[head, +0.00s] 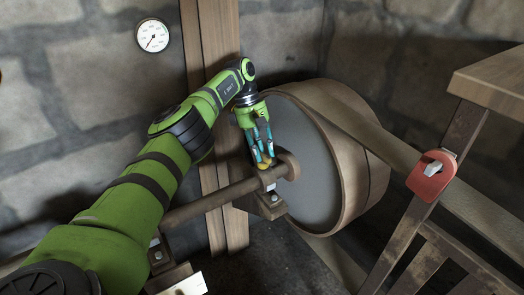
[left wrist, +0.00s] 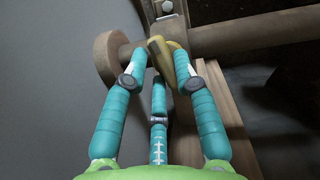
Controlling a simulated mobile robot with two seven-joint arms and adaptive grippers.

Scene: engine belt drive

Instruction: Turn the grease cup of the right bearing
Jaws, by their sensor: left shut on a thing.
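The right bearing (head: 270,203) carries the wooden shaft beside the large pulley. Its brass grease cup (head: 264,165) sits on top, partly hidden by the fingers. My left gripper (head: 262,153) comes down from above and is shut on the cup. In the left wrist view, the teal fingers of my left gripper (left wrist: 158,55) close around the yellow brass cup (left wrist: 182,68), with fingertips against it on both sides. How far the cup is turned cannot be told. My right gripper is in neither view.
The pulley (head: 300,165) stands close on the right, with a flat belt (head: 395,160) running off it. The wooden shaft (head: 215,198) runs left to another bearing (head: 158,252). A wooden post (head: 215,25) rises behind. A red lever box (head: 431,178) and a gauge (head: 152,35) stand apart.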

